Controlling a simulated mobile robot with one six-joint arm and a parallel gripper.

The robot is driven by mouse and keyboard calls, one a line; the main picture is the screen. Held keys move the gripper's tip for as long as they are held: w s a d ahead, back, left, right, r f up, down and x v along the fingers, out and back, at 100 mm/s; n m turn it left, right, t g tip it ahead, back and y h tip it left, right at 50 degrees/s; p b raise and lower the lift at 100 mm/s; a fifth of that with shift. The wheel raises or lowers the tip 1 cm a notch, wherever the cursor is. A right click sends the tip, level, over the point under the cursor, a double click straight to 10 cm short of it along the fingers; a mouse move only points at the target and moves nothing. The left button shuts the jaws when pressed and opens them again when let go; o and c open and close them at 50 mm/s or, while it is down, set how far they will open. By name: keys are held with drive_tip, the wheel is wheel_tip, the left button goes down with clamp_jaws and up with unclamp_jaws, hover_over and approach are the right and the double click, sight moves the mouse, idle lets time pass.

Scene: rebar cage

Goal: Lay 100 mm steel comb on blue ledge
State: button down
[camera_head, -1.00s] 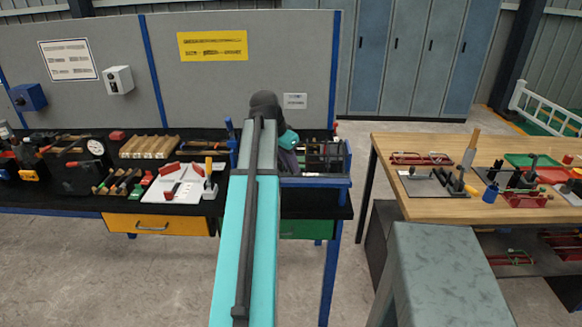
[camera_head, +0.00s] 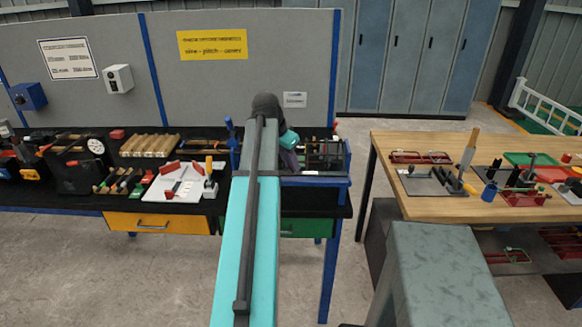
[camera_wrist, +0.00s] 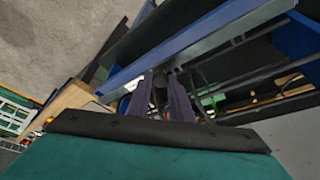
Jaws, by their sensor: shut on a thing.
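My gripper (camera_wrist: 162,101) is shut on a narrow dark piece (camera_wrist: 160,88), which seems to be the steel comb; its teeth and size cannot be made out. In the head view my arm hides most of the gripper (camera_head: 292,160), and the held piece cannot be made out there. The blue ledge (camera_head: 318,181) runs along the front of the rack at the workbench's right end. In the wrist view a blue bar (camera_wrist: 200,42), likely this ledge, crosses close beyond the fingers. I cannot tell whether the piece touches it.
A rack with dark bars (camera_head: 325,155) stands behind the ledge, with a blue post (camera_head: 232,145) at its left. The black workbench (camera_head: 60,198) holds several tools and a white board (camera_head: 172,190). A wooden table (camera_head: 400,205) with trays stands right, across a floor gap.

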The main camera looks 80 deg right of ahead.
drive_tip(key=shift+f+p, duration=0.3)
drive_tip(key=shift+f, duration=0.85)
drive_tip(key=shift+f, duration=0.1)
drive_tip(key=c, duration=1.6)
unclamp_jaws()
drive_tip(key=shift+b+v, duration=1.15)
drive_tip(key=shift+v, duration=4.95)
drive_tip(key=shift+a, duration=0.1)
